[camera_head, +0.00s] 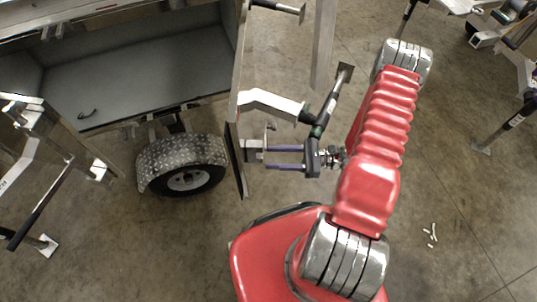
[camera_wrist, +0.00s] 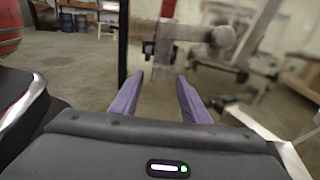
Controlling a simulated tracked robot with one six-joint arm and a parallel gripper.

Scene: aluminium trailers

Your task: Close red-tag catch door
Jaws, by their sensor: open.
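An aluminium door or panel (camera_head: 239,165) stands swung out, nearly edge-on, at the right side of the open trailer compartment (camera_head: 150,80). A small metal bracket or catch (camera_head: 254,150) sticks out from its right face. My gripper (camera_head: 266,158) has two purple fingers, open and apart, pointing left at this bracket with their tips close to it; contact cannot be told. In the wrist view my gripper (camera_wrist: 161,76) is open, with a blurred metal fitting (camera_wrist: 160,55) beyond and between the fingertips. No red tag can be made out in either view.
A white bent arm (camera_head: 270,102) with a dark-ended leg (camera_head: 332,100) juts out just above my gripper. A wheel with a tread-plate fender (camera_head: 182,155) sits below the compartment. Another metal frame (camera_head: 45,150) stands at the left. Concrete floor (camera_head: 450,215) is mostly clear at the right.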

